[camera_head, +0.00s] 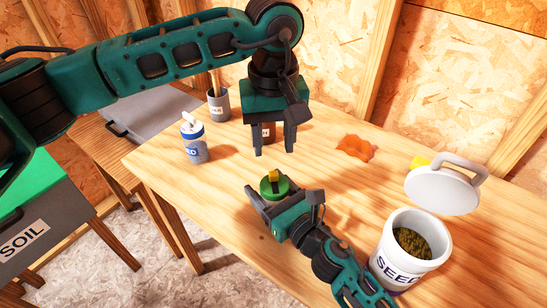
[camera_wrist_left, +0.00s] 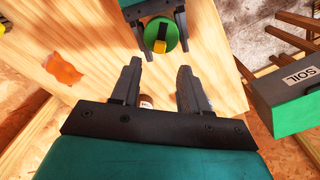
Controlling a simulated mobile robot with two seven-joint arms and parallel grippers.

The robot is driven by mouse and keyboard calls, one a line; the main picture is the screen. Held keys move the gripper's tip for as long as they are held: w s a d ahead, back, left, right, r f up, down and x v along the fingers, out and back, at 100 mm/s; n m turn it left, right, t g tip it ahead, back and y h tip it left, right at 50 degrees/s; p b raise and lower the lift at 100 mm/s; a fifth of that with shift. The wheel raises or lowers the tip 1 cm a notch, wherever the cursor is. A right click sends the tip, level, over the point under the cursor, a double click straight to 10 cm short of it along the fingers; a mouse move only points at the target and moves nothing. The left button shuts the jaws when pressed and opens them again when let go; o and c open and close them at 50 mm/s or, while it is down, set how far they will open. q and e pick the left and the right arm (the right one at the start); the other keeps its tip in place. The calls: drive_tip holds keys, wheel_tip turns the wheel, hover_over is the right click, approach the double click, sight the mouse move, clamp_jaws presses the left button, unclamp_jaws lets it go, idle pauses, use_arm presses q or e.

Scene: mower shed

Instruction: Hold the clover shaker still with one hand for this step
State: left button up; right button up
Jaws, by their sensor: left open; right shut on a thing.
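The clover shaker appears to be the round green-topped thing (camera_head: 272,188) with a yellow piece on top, near the table's front edge. It also shows in the left wrist view (camera_wrist_left: 171,36). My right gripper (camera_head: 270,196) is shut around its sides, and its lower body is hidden. My left gripper (camera_head: 274,152) is open and empty, pointing down above and behind the shaker. In the left wrist view its fingers (camera_wrist_left: 160,68) are apart with nothing between their tips. A small labelled jar (camera_head: 267,131) is partly hidden behind the left fingers.
A white seed bucket (camera_head: 411,271) stands open at right, with a white lid (camera_head: 441,191) behind it. A blue-and-white canister (camera_head: 194,144) and a grey cup (camera_head: 218,105) stand at left. An orange patch (camera_head: 355,148) lies on the wooden table (camera_head: 330,190). A green-topped soil bin (camera_head: 35,215) is at far left.

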use_arm(q)
wheel_tip(320, 180, up, 5)
idle(0.5)
use_arm(e)
drive_tip(key=o, duration=1.2)
